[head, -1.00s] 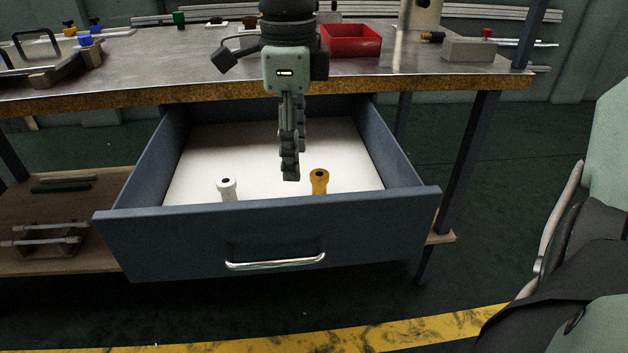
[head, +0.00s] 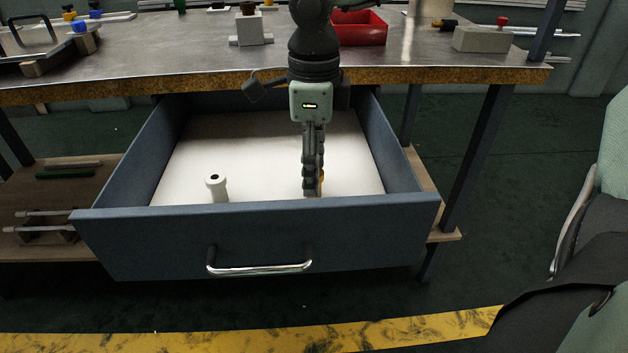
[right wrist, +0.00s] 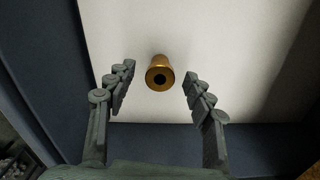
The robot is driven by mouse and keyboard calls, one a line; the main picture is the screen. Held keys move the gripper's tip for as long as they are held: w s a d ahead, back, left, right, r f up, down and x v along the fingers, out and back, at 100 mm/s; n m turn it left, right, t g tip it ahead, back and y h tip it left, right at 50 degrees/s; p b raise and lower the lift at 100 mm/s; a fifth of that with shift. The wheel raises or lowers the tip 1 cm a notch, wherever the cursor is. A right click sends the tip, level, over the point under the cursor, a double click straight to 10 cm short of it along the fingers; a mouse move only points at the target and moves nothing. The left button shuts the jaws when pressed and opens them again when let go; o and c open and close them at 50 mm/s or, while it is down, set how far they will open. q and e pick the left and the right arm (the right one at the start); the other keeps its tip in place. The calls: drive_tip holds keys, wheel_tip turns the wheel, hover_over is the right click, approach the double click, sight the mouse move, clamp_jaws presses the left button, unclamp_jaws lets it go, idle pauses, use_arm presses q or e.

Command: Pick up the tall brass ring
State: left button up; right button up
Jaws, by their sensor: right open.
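The tall brass ring (right wrist: 160,73) stands in the open blue drawer, on its pale floor. In the right wrist view it lies between the spread fingers, a little beyond their tips, with its dark hole facing the camera. In the head view only a sliver of the brass ring (head: 322,184) shows behind my right gripper (head: 313,190). My right gripper (right wrist: 157,84) is open, points down into the drawer, and shows a gap on each side of the ring. My left gripper is not in view.
A white ring-topped piece (head: 217,187) stands to the left in the same drawer (head: 255,240). The drawer's front and side walls surround the gripper. The workbench top (head: 180,55) lies behind and above, with a red bin (head: 358,30) and a grey block (head: 482,40).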

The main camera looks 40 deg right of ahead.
drive_tip(key=shift+f, duration=0.8)
drive_tip(key=shift+c, duration=0.5)
clamp_jaws()
drive_tip(key=shift+r, duration=0.1)
